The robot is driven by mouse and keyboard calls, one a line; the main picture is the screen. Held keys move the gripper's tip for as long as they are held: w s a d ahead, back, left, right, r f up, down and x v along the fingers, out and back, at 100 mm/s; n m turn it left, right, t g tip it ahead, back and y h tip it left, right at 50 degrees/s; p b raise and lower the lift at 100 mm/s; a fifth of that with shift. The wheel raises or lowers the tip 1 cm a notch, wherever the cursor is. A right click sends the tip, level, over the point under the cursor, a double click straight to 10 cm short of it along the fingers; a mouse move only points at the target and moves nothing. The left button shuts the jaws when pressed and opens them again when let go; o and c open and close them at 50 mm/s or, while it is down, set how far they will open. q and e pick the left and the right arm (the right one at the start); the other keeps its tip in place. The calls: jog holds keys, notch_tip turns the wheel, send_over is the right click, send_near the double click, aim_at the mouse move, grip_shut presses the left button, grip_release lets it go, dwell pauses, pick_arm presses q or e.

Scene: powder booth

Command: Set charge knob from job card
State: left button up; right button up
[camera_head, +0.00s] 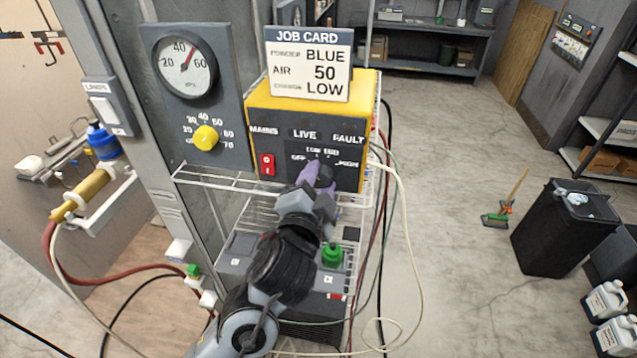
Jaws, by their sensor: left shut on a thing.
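The job card (309,64) stands on top of the yellow and dark control box (258,96). It reads POWDER BLUE, AIR 50, CHARGE LOW. My right gripper is not in view.
Left of the box are a pressure gauge (184,67) and a yellow air knob (206,138). A red mains switch (267,164) is on the box. A wire shelf (205,178) runs below. Cables hang at the box's right. A black bin (556,240) stands further right.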

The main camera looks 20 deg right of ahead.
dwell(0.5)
pick_arm(q)
jog(key=o, duration=1.1)
jog(key=shift+c, duration=0.2)
jog(key=b+v, duration=0.2)
jog(key=v, duration=0.8)
jog(key=shift+s+a, duration=0.25)
jog(key=shift+s, duration=0.05)
